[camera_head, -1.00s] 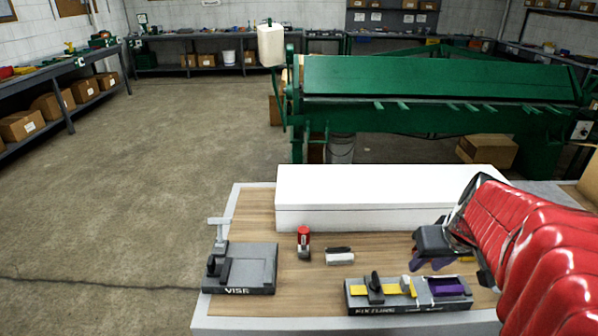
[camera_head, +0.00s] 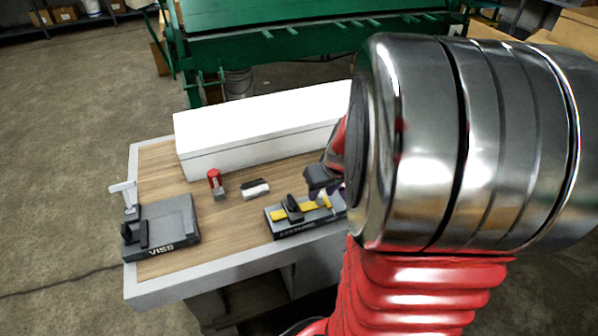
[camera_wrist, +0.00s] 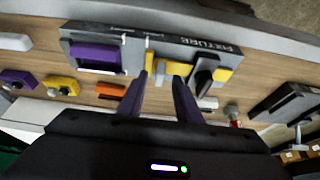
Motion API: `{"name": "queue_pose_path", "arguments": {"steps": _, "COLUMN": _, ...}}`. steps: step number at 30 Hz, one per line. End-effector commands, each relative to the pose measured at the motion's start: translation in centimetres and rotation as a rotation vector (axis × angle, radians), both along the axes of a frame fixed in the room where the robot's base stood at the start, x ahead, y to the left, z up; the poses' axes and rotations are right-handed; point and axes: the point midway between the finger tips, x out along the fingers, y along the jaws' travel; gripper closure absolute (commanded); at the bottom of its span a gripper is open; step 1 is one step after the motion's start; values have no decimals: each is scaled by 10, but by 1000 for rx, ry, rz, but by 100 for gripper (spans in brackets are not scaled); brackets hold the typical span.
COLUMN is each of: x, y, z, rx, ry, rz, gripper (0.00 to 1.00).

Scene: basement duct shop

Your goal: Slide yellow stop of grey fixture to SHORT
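The grey fixture (camera_head: 290,228) lies at the front of the bench, its right end hidden behind my arm. It carries yellow pieces and a black knob (camera_head: 294,208). An upright yellow piece, apparently the stop (camera_head: 326,201), stands right of the knob; it also shows in the wrist view (camera_wrist: 149,62), where the fixture (camera_wrist: 115,33) appears turned around, with a purple block at one end. My gripper (camera_wrist: 157,82) is open and empty, its purple fingers pointing at the fixture near the yellow stop. I cannot tell whether they touch it. The SHORT mark is not legible.
A grey vise (camera_head: 165,228) stands at the bench's left. A red-topped item (camera_head: 215,182) and a black-and-white block (camera_head: 255,189) lie between. A long white box (camera_head: 260,130) lines the back. The wrist view shows purple (camera_wrist: 17,79), yellow (camera_wrist: 62,85) and orange (camera_wrist: 111,91) pieces nearby.

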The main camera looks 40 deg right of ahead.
Motion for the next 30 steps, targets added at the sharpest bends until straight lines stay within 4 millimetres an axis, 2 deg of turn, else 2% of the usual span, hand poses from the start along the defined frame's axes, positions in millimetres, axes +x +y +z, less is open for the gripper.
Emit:
{"name": "queue_pose_path", "arguments": {"steps": 6, "x": 7, "y": -2, "z": -17, "rx": 0, "ry": 1, "rz": 0, "gripper": 69}}
{"name": "queue_pose_path", "arguments": {"steps": 18, "x": 8, "y": -3, "z": -21, "rx": -1, "ry": 0, "rz": -1, "gripper": 69}}
{"name": "queue_pose_path", "arguments": {"steps": 30, "x": 8, "y": -3, "z": -21, "rx": -1, "ry": -1, "rz": -1, "gripper": 97}}
